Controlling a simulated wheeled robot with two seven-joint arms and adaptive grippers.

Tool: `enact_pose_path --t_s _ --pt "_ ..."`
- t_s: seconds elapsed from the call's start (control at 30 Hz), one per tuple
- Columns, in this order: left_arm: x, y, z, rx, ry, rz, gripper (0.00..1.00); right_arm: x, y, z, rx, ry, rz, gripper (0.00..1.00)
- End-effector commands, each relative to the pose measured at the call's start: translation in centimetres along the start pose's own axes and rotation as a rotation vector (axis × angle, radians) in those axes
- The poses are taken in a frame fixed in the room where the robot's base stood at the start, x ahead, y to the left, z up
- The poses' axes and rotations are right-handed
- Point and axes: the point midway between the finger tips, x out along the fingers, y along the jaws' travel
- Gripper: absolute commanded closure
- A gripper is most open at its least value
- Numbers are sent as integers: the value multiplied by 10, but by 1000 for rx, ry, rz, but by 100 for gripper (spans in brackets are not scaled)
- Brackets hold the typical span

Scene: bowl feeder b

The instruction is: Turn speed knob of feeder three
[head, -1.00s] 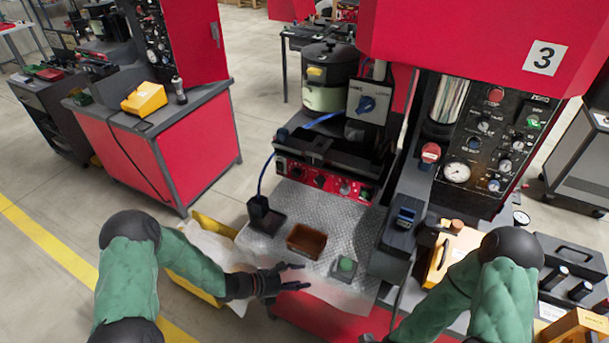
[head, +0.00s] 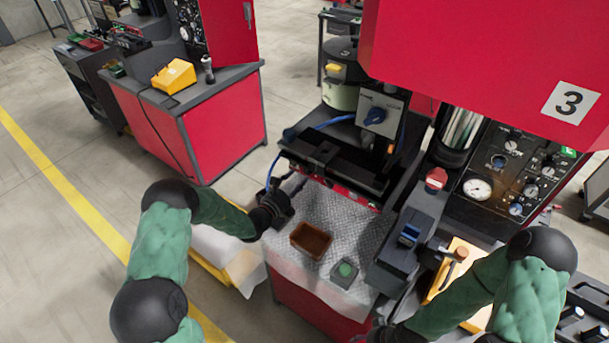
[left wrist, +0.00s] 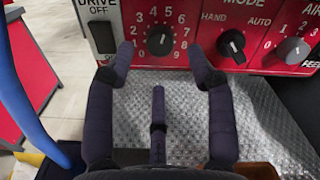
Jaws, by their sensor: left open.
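The red control panel (left wrist: 275,62) of feeder three shows close up in the left wrist view. A black knob (left wrist: 160,40) with a white pointer sits in a numbered dial there; its label is out of frame. My left gripper (left wrist: 159,57) is open and empty, with its fingers on either side of and below this knob, apparently not closed on it. In the head view my left gripper (head: 279,200) is at the left end of the panel, and the knob is hidden. My right gripper (head: 378,335) is partly cut off at the bottom edge.
A MODE knob (left wrist: 231,44) and an AIR knob (left wrist: 293,50) sit to the right, and a DRIVE OFF switch (left wrist: 103,36) to the left. A brown tray (head: 311,240) and a green button box (head: 344,272) stand on the metal plate (head: 352,222). A black trough (head: 335,168) overhangs the panel.

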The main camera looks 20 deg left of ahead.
Motion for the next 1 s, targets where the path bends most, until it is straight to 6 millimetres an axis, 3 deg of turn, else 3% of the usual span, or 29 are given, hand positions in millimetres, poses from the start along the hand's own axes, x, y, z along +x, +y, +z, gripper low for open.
enact_pose_path --t_s 0.1,0.3,0.7,0.9,1.0 --pt "20 0 -1 2 -1 -2 45 3 1 0 0 0 0 45" --pt "41 0 -1 0 0 0 45 5 2 0 0 0 0 45" --pt "47 0 0 0 1 1 45 6 2 0 0 0 0 45" --pt "47 0 0 1 1 0 100 6 2 0 0 0 0 45" --pt "47 0 0 1 1 0 100 6 2 0 0 0 0 45"
